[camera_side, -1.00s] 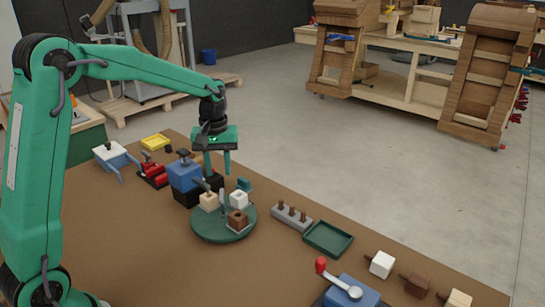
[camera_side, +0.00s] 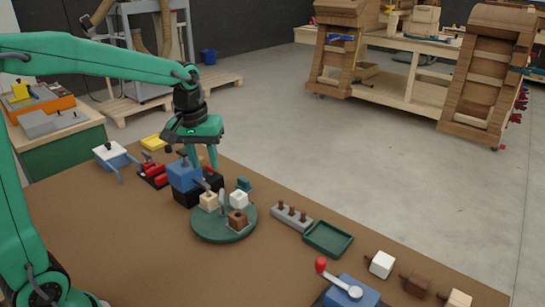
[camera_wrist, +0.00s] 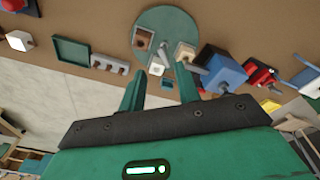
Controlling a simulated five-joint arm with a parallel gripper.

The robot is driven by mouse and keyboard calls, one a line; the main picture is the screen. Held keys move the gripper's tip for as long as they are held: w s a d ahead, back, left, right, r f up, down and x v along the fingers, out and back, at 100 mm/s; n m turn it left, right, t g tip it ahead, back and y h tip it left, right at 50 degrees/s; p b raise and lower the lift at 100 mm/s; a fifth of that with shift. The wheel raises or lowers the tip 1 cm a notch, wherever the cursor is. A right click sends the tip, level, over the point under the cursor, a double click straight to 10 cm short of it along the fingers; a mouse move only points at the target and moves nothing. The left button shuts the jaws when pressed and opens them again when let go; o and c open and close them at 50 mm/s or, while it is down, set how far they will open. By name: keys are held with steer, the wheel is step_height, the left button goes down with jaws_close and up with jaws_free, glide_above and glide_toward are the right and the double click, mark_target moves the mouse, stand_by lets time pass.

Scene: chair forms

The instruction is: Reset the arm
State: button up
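My gripper (camera_side: 201,162) hangs above the work table, behind the blue block of the vise in the side view. In the wrist view its two green fingers (camera_wrist: 160,92) stand apart with nothing held between them. Below and beyond them is the round green turntable (camera_side: 225,232), also in the wrist view (camera_wrist: 182,18). On it sit a pale wooden block (camera_side: 208,202), a white block (camera_side: 239,200) and a brown block (camera_side: 238,218). My gripper appears clear of all of these.
The blue vise (camera_side: 184,174) stands close by the gripper. A grey peg holder (camera_side: 291,218), a green tray (camera_side: 328,239), a white block (camera_side: 382,264) and a red-knobbed crank device (camera_side: 350,293) lie to the right. The brown table's front left is bare.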

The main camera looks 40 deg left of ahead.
steer(key=s+d+r+m+t, duration=0.1)
steer(key=s+d+m+t, duration=0.1)
steer(key=s, duration=0.6)
steer(key=s+d+r+m+t, duration=0.1)
steer(key=s+m, duration=0.3)
steer(key=s, duration=0.4)
steer(key=shift+s+d+r+m+t, duration=0.3)
steer(key=shift+s+d+t, duration=0.15)
steer(key=shift+d, duration=0.25)
